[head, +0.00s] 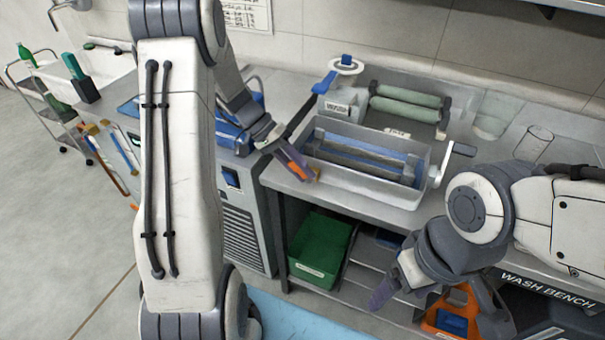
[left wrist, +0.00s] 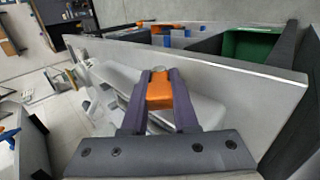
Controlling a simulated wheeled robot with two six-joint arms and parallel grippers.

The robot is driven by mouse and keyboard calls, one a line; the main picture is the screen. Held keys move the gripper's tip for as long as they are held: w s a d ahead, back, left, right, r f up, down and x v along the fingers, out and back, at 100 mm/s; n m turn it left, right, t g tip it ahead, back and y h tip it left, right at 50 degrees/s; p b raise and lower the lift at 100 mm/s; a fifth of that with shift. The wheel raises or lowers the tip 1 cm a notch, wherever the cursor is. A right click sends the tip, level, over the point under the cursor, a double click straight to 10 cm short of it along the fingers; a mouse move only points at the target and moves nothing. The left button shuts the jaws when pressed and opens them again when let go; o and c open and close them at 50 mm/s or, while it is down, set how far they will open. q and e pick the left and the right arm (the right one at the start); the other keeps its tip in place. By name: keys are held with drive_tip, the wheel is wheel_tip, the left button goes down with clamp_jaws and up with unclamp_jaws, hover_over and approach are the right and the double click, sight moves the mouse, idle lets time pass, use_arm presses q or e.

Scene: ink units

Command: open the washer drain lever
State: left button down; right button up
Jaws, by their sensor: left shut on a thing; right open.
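The washer (head: 375,189) is a grey metal trough on the bench, with bars inside and a crank on its right end. My left gripper (head: 303,168) is at the trough's front left corner. In the left wrist view, my left gripper (left wrist: 158,105) has its dark fingers closed on both sides of an orange lever (left wrist: 160,91), which I take for the drain lever. In the head view only a bit of orange shows at the fingertips. My right gripper (head: 432,300) is open and empty, low in front of the bench's shelf.
A green bin (head: 319,250) stands on the shelf below the washer. A blue-handled valve (head: 338,75) and green rollers (head: 408,107) are behind the trough. Clear containers (head: 497,113) stand at the right. An orange caddy (head: 452,312) is near my right gripper.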

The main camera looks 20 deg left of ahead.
use_arm(q)
drive_tip(key=shift+h, duration=0.3)
drive_tip(key=c, duration=0.7)
unclamp_jaws()
drive_tip(key=v, duration=1)
drive_tip(key=shift+a+r+b, duration=0.15)
drive_tip(key=shift+a+b, duration=0.05)
drive_tip(key=shift+b, duration=0.1)
drive_tip(key=shift+d, duration=0.1)
